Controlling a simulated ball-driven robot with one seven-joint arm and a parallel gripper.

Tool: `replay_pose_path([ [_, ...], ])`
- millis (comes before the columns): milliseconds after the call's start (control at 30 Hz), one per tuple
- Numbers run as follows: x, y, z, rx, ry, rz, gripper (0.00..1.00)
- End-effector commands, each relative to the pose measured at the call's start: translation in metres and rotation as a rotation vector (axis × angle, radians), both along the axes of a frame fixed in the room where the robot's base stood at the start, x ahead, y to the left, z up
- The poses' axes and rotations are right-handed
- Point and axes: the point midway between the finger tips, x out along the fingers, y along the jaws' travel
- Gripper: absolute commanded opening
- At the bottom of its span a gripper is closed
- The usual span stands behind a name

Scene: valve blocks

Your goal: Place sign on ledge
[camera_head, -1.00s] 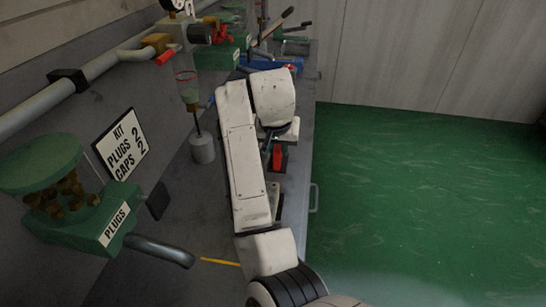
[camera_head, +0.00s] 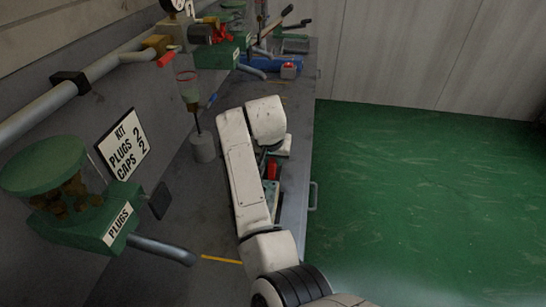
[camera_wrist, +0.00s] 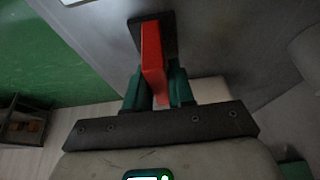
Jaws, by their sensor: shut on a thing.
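My gripper (camera_wrist: 158,88) has teal fingers closed on a red upright piece (camera_wrist: 152,50) in the wrist view. A dark plate (camera_wrist: 168,22) shows at the piece's far end, close to the grey surface; I cannot tell whether they touch. The red piece also shows in the head view (camera_head: 271,168), partly behind my white arm. I cannot tell whether it is the sign. A white sign (camera_head: 124,146) reading "KIT PLUGS 2 CAPS 2" stands upright by the wall, away from my gripper. I cannot single out the ledge.
The grey bench (camera_head: 200,225) runs along the wall. A green plug dispenser (camera_head: 95,220) with a grey spout is at the left front. A tube on a round grey base (camera_head: 203,147) stands left of my arm. A blue item (camera_head: 275,65) lies farther back. Green floor is clear at right.

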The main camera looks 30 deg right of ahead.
Motion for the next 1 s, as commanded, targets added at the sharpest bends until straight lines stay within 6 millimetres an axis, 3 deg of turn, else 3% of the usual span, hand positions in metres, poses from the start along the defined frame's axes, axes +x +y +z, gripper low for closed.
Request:
replay_pose_path([
  [300,0.000,0.000,-0.001,0.000,0.000,0.000,0.49],
  [633,-0.001,0.001,0.005,-0.001,-0.001,0.000,0.49],
  [767,-0.006,0.005,0.021,-0.001,-0.003,0.000,0.49],
  [1000,-0.021,0.016,0.067,-0.001,-0.005,0.000,0.49],
])
